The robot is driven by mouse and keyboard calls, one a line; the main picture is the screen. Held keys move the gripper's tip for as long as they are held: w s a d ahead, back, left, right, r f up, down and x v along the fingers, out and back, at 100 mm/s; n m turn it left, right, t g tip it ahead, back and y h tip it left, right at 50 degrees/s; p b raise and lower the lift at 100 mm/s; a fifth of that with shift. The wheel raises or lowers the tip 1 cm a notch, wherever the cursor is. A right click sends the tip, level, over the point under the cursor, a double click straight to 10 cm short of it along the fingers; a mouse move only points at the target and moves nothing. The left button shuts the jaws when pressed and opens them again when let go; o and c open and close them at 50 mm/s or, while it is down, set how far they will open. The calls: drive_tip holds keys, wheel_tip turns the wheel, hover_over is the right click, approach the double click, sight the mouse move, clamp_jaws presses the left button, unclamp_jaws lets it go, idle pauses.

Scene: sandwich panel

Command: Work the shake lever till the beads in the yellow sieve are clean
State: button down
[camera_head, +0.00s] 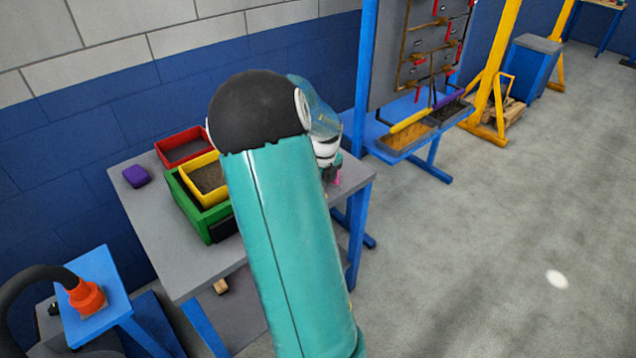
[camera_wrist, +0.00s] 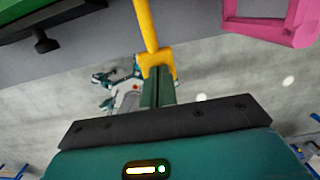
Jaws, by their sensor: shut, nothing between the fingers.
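The yellow sieve (camera_head: 196,167) sits in the top of the green box (camera_head: 190,205) on the grey table. Its content looks dark grey-brown; single beads are too small to tell. In the wrist view, a yellow rod with a forked end (camera_wrist: 147,28), seemingly the shake lever, reaches down from the green box's side. My gripper (camera_wrist: 157,76) is shut and empty, its fingertips at the forked end; whether they touch I cannot tell. In the head view my arm hides the lever and most of my gripper. A dark knob (camera_wrist: 42,40) sticks out below the green box.
A red tray (camera_head: 184,147) and a purple block (camera_head: 136,176) are on the table (camera_head: 160,250). A pink frame-like thing (camera_wrist: 270,30) is close to the right of my gripper. A blue stand with an orange piece (camera_head: 87,297) is at lower left. The floor at right is clear.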

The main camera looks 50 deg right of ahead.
drive_tip(key=shift+s+f+t, duration=0.15)
drive_tip(key=shift+f+t, duration=0.45)
drive_tip(key=shift+f, duration=0.2)
drive_tip(key=shift+r, duration=0.85)
